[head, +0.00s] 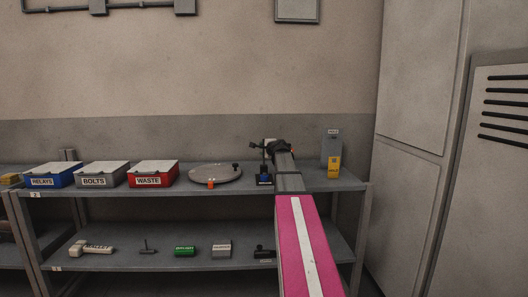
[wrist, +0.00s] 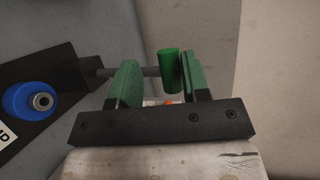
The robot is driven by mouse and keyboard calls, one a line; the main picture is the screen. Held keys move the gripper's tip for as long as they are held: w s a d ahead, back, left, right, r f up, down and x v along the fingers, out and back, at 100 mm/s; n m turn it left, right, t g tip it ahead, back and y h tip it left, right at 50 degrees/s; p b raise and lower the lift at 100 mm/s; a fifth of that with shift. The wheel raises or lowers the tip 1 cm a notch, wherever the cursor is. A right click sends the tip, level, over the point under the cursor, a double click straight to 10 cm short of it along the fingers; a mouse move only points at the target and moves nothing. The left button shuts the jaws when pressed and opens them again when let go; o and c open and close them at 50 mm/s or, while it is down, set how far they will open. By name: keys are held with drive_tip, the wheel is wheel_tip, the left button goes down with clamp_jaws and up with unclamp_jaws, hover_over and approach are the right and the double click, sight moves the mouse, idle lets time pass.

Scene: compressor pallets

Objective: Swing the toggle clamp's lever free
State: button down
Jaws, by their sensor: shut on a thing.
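The toggle clamp's lever ends in a green cylindrical grip (wrist: 169,70) on a thin grey rod, in the wrist view. The rod runs left to the dark clamp body. My gripper (wrist: 157,80) has green-padded fingers on both sides of the lever end and is shut on it. A blue knob (wrist: 28,101) with a grey centre sits on a black plate at the left. In the head view my gripper (head: 268,149) is over the upper shelf, above a small dark and blue fixture (head: 264,180). My arm hides part of that area.
On the upper shelf (head: 110,192) stand blue (head: 53,175), grey (head: 102,174) and red (head: 153,174) bins, a round plate (head: 215,173) and a grey-and-yellow device (head: 332,155). Several small items lie on the lower shelf (head: 130,262). A wall is behind; tall cabinets (head: 415,100) stand right.

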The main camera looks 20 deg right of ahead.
drive_tip(key=shift+w+d+r+m+g, duration=0.15)
drive_tip(key=shift+w+m+g, duration=0.25)
drive_tip(key=shift+w+g, duration=0.95)
drive_tip(key=shift+w+d+r+g, duration=0.1)
drive_tip(key=shift+w+d+g, duration=0.1)
drive_tip(key=shift+w+g, duration=0.3)
drive_tip(key=shift+w, duration=0.1)
drive_tip(key=c, duration=1)
unclamp_jaws()
drive_tip(key=shift+o, duration=0.2)
drive_tip(key=shift+w, duration=0.1)
drive_tip(key=shift+a, duration=0.1)
drive_tip(key=f+v, duration=0.1)
drive_tip(key=v, duration=1.1)
drive_tip(key=shift+s, duration=0.5)
